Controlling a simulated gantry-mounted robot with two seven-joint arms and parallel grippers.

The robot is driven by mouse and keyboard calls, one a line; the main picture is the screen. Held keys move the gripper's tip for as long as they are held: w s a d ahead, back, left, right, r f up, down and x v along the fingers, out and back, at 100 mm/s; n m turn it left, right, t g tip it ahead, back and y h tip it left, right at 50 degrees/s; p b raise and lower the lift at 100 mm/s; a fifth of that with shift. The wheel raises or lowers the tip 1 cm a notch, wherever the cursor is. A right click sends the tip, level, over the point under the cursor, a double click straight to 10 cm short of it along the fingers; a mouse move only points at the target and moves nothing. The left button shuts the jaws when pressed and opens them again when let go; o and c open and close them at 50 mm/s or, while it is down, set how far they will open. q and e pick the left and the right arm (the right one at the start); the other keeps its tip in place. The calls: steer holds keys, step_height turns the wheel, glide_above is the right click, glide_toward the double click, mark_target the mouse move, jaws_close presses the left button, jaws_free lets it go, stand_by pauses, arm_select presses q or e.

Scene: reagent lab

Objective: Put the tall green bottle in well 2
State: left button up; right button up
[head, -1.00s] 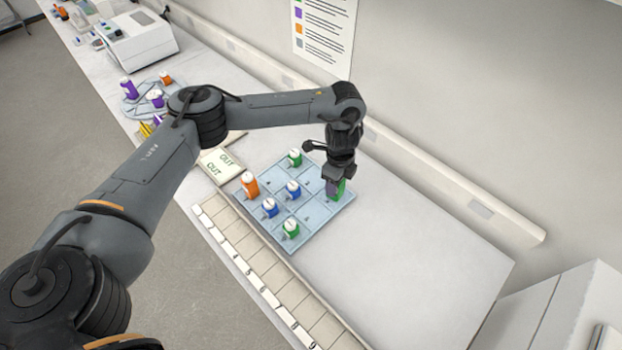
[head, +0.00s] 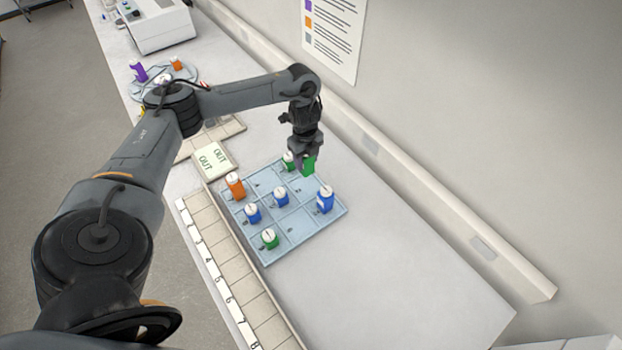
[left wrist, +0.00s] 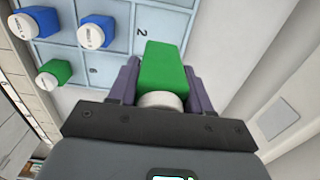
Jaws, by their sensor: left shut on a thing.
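The tall green bottle (head: 308,166) is held in my left gripper (head: 306,156), above the far side of the light-blue tray of wells (head: 337,212). In the left wrist view the gripper (left wrist: 164,88) is shut on the green bottle (left wrist: 165,66), its white cap toward the gripper. A printed "2" (left wrist: 142,31) shows on the tray just beside the bottle. That well looks empty in the head view, and the bottle seems to be off the tray. My right gripper is not in view.
The tray holds a tall blue bottle (head: 325,200) at its right corner, two shorter blue bottles (head: 280,197), an orange bottle (head: 235,187), and green bottles at the back (head: 288,161) and front (head: 269,239). Numbered slots (head: 222,241) run along the left. The counter right is clear.

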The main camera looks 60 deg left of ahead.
mark_target(305, 166)
arm_select(q)
step_height(305, 166, down, 4)
steer(key=shift+s+r+b, duration=0.15)
steer(key=shift+b, duration=0.55)
steer(key=shift+f, duration=2.4)
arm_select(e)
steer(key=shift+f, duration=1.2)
arm_select(q)
steer(key=shift+f, duration=0.2)
steer(key=o, duration=1.1)
steer(key=shift+c, duration=0.2)
steer(key=shift+r, duration=0.15)
